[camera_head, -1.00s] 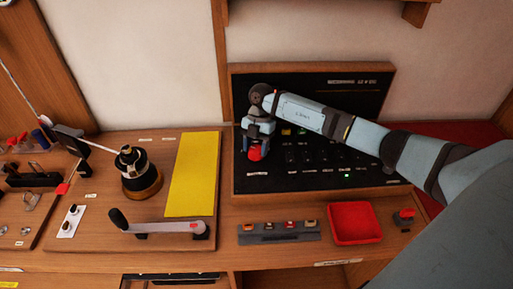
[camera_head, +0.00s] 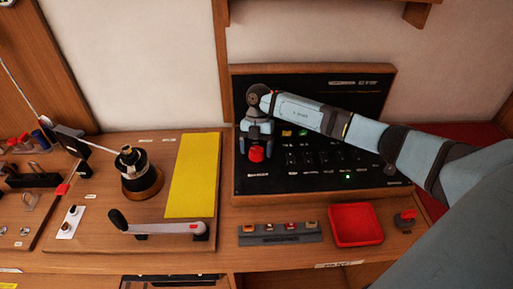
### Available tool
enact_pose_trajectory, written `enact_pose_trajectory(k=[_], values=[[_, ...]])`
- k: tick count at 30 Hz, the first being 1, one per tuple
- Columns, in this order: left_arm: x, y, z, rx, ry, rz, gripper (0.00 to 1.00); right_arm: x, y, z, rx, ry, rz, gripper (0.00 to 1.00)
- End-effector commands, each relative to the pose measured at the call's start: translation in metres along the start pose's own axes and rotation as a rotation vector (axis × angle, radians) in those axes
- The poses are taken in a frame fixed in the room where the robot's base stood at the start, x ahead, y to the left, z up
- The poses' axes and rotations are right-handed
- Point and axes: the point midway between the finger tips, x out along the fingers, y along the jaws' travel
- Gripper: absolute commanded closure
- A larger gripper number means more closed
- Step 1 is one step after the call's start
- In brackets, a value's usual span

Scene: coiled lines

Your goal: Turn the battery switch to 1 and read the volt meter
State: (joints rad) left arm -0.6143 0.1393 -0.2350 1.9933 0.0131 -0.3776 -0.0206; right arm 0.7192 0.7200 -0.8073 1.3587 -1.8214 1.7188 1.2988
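The black switch panel (camera_head: 359,106) in its wooden frame leans at the back of the bench, with rows of small switches and one lit green lamp (camera_head: 348,177). The red battery switch knob (camera_head: 256,154) sits at the panel's lower left. My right gripper (camera_head: 257,150) points down at the knob, its fingers at either side of it. Whether the fingers touch the knob is too small to tell. No volt meter reading can be made out; the gripper and wrist cover the panel's upper left. My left gripper is not in view.
A red tray (camera_head: 355,224) and a grey strip of small coloured parts (camera_head: 279,233) lie in front of the panel. A winch (camera_head: 139,174), a crank handle (camera_head: 160,226) and a yellow mat (camera_head: 194,176) are on the left board. A small red-topped switch (camera_head: 405,221) stands at right.

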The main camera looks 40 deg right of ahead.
Motion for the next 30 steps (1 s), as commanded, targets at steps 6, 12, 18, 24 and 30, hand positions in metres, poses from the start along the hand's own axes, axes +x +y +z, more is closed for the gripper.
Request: enact_pose_trajectory(k=[6,12,18,24,30], values=[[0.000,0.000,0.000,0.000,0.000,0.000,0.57,-0.001,0.000,0.000,0.000,-0.001,0.002,0.24],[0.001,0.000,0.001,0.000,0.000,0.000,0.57,-0.011,0.000,-0.004,-0.002,-0.002,0.004,0.24],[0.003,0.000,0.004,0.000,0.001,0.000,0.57,-0.048,-0.003,-0.018,-0.001,-0.004,0.005,0.24],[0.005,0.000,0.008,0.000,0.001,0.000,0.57,-0.094,-0.006,-0.038,-0.001,-0.004,0.006,0.24],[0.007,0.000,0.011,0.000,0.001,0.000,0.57,-0.139,-0.009,-0.057,-0.002,-0.004,0.005,0.24]])
